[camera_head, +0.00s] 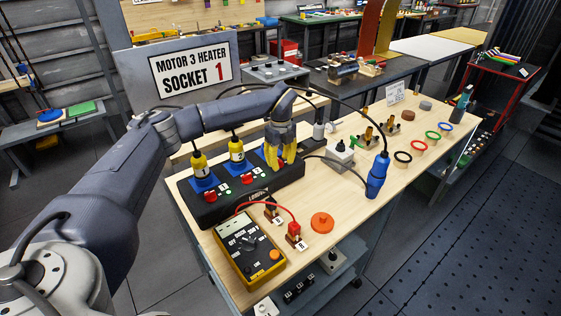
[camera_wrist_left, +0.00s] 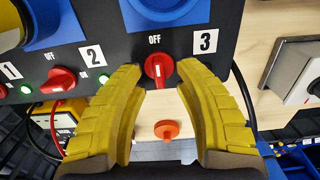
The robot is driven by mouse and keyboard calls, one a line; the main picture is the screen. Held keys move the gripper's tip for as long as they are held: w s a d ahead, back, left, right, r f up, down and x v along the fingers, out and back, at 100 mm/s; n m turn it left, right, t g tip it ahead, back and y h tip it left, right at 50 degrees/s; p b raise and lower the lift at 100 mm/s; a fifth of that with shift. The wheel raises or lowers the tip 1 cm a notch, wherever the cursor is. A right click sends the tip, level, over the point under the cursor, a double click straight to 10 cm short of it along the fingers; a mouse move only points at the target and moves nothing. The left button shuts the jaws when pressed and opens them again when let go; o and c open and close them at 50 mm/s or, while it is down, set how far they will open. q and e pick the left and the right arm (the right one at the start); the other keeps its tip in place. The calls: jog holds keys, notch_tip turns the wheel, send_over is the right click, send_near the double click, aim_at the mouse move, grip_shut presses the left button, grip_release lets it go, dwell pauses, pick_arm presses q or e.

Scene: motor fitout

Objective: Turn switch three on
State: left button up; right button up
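The black switch box (camera_head: 188,208) stands on the wooden bench. Switch three is a red knob (camera_wrist_left: 159,69) beside the "3" label (camera_wrist_left: 205,41) in the left wrist view. Its white mark is upright, toward the "OFF" print (camera_wrist_left: 155,40). My left gripper (camera_wrist_left: 160,72) has its yellow fingers on either side of this knob, open, with small gaps showing. My right gripper is not in view.
Yellow plugs (camera_head: 200,168) stand in the blue sockets to the left. A sign (camera_head: 190,70) reads "MOTOR 3 HEATER SOCKET 1". Coloured rings (camera_head: 418,147) lie at the right.

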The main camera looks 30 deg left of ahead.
pick_arm(q)
grip_shut()
